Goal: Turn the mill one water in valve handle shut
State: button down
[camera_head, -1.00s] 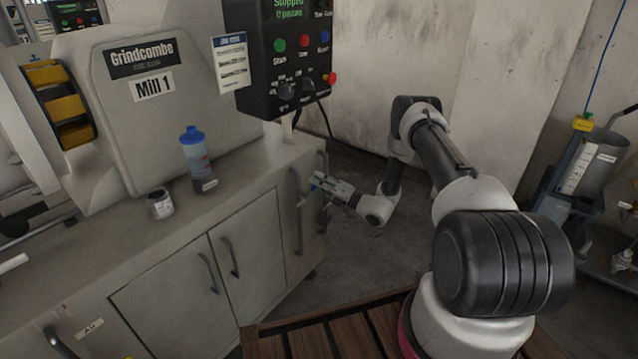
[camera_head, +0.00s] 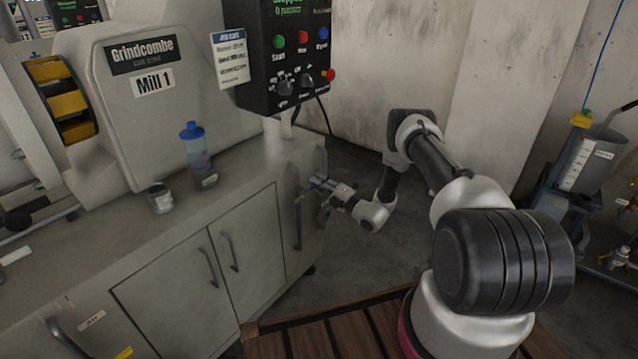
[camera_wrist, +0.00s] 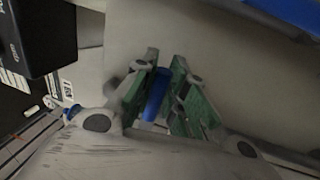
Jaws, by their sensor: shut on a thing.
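The mill one cabinet (camera_head: 165,290) carries the "Mill 1" sign (camera_head: 153,83) and stands at left and middle in the head view. My gripper (camera_head: 313,185) is at the right end of the cabinet, low beside its edge. In the wrist view my gripper (camera_wrist: 160,98) has its green-padded fingers on both sides of a blue valve handle (camera_wrist: 155,95), and it is shut on it. The handle looks like a narrow upright bar in that view. The valve body and its pipe are mostly hidden by my fingers, and I cannot read a label there.
A black control box (camera_head: 285,55) hangs above the cabinet's right end. A blue-capped bottle (camera_head: 197,158) and a small jar (camera_head: 160,198) stand on the cabinet top. A blue trolley with a grey bucket (camera_head: 590,160) is at right. The floor behind my arm is clear.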

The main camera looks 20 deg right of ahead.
jog(key=shift+f, duration=0.1)
jog(key=c, duration=1.4)
grip_release()
jog(key=shift+c, duration=0.2)
jog(key=v, duration=1.2)
